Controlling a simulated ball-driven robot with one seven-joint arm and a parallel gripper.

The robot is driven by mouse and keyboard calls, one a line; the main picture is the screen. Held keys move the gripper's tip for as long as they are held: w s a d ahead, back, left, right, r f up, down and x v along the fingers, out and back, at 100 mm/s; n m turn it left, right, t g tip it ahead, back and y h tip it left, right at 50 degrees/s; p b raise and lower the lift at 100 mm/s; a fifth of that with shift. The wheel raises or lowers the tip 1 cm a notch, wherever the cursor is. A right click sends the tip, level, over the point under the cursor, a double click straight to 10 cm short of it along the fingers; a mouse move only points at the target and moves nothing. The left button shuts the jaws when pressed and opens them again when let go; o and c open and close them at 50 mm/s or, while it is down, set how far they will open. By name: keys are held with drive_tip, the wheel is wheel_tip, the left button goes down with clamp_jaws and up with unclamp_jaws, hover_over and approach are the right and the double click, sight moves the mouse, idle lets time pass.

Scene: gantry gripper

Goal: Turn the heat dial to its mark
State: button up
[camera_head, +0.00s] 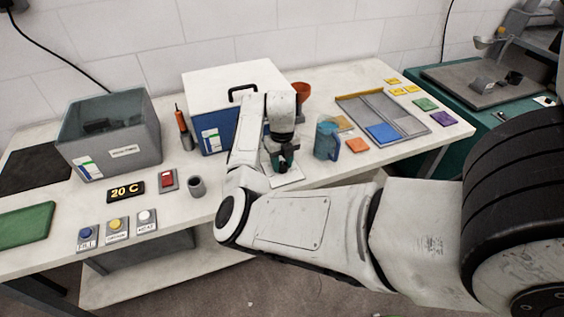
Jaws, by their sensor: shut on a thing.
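My gripper (283,168) points down at the table in front of the white and blue box. It is shut on the heat dial, which is mostly hidden under the dark fingers. A pale plate (290,181) shows flat on the table around the fingers. The dial's pointer and its mark cannot be made out. A small display (126,191) to the left reads 20 C.
The white and blue box (212,134) stands right behind my gripper. A blue translucent jug (327,139) is close on its right. A divided tray (408,122) is at right.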

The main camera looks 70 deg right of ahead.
sight(282, 164)
drive_tip(key=o, duration=1)
wheel_tip(282, 164, up, 11)
drive_tip(key=shift+f+b, duration=0.1)
drive_tip(key=shift+b, duration=0.35)
drive_tip(key=shift+f, duration=0.1)
